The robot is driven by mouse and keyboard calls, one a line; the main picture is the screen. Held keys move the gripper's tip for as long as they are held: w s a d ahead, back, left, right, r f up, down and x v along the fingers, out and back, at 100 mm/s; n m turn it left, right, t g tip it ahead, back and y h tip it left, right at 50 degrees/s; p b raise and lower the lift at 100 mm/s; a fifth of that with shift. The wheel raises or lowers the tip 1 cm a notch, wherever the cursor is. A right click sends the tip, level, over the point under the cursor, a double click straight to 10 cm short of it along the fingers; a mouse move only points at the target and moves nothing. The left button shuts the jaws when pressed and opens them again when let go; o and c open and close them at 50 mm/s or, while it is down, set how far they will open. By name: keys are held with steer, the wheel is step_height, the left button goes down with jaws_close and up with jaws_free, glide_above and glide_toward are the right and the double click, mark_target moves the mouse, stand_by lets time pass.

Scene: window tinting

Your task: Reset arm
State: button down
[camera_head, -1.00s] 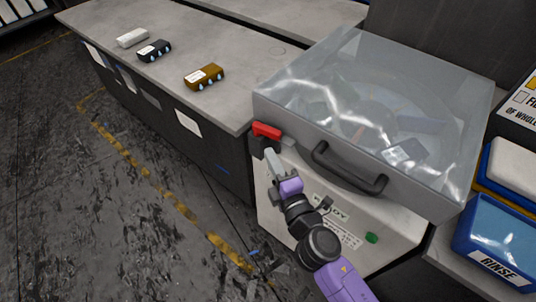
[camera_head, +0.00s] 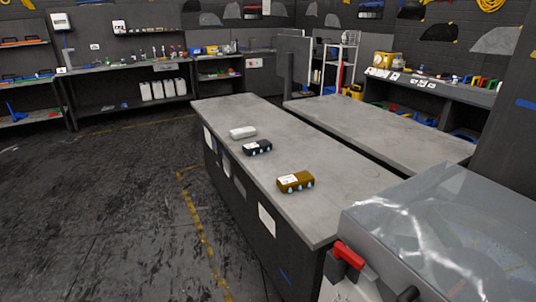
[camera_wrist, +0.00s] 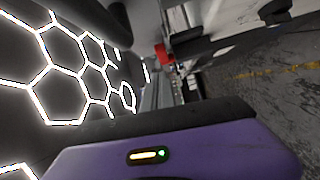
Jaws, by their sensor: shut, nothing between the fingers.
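The wrist view shows the purple housing of my gripper along the bottom, with narrow grey fingers (camera_wrist: 160,92) rising past its dark edge. The fingers are together with nothing visible between them. In the head view my arm and gripper cannot be made out clearly. The red handle (camera_head: 349,254) sits on a grey block at the corner of the machine with the clear grey lid (camera_head: 440,230), at the lower right. The lid is down.
A second bench (camera_head: 390,130) stands behind. Open dark floor (camera_head: 110,210) lies to the left. Hexagonal lights (camera_wrist: 75,60) show in the wrist view.

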steer(key=s+a+r+m+g, duration=0.1)
steer(key=s+m, duration=0.7)
steer(key=s, duration=0.5)
steer(key=s+a+r+m+g+y, duration=0.1)
steer(key=s+r+m+g, duration=0.1)
steer(key=s+m, duration=0.6)
steer(key=s, duration=0.6)
steer(key=shift+s+a, duration=0.3)
steer(key=shift+a, duration=0.1)
